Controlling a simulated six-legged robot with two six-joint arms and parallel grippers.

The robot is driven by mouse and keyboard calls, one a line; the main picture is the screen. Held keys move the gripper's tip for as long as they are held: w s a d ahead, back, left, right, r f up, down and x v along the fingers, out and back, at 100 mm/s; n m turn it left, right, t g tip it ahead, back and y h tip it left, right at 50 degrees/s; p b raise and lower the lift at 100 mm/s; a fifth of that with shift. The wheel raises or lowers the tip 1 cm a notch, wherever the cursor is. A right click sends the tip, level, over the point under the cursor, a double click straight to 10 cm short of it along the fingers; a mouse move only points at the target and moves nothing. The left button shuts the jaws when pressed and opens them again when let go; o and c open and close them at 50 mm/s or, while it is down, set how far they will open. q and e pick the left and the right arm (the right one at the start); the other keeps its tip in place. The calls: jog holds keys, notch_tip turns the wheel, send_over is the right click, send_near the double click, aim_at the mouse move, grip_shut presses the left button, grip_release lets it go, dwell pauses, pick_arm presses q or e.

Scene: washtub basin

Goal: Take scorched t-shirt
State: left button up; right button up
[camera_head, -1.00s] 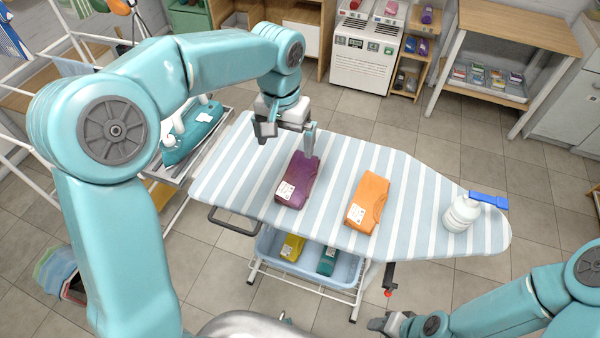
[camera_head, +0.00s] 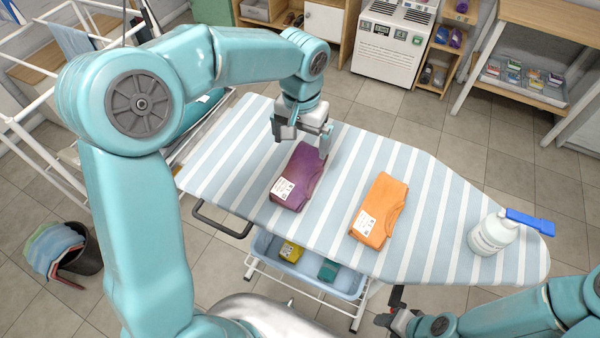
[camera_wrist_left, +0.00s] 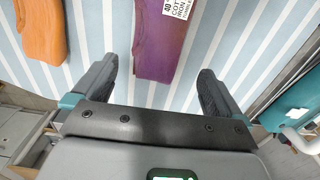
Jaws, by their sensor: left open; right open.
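A folded purple t-shirt (camera_head: 298,176) with a white label lies on the striped ironing board (camera_head: 455,225). A folded orange t-shirt (camera_head: 380,210), also labelled, lies to its right. I cannot tell scorching on either. My left gripper (camera_head: 301,140) is open at the far end of the purple t-shirt, its fingers to either side. In the left wrist view the purple t-shirt (camera_wrist_left: 158,45) lies ahead, between the lines of the open fingers, and the orange t-shirt (camera_wrist_left: 40,30) is at upper left. My right gripper (camera_head: 391,308) is open and empty near the bottom, beyond the board's near edge.
A white spray bottle (camera_head: 494,233) with a blue top stands at the board's right end. A blue basket (camera_head: 335,283) with yellow and teal items sits below the board. A dark bin (camera_head: 80,260) with cloths stands at left. The board's right half is partly clear.

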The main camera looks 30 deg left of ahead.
aim_at(302, 167)
pick_arm(q)
jog(key=f, duration=0.5)
jog(key=shift+w+d, duration=0.2)
jog(key=shift+s+a+f, duration=0.15)
jog(key=shift+s+f, duration=0.15)
jog(key=shift+f, duration=0.15)
jog(key=f, duration=0.2)
jog(key=f+p, duration=0.1)
jog(key=f, duration=0.1)
jog(key=shift+d, duration=0.2)
jog(key=shift+a+f, duration=0.1)
jog(key=shift+f, duration=0.3)
jog(key=shift+s+r, duration=0.1)
jog(key=shift+s, duration=0.05)
jog(key=shift+c, duration=0.7)
jog(key=c, duration=0.6)
jog(key=shift+c, duration=0.2)
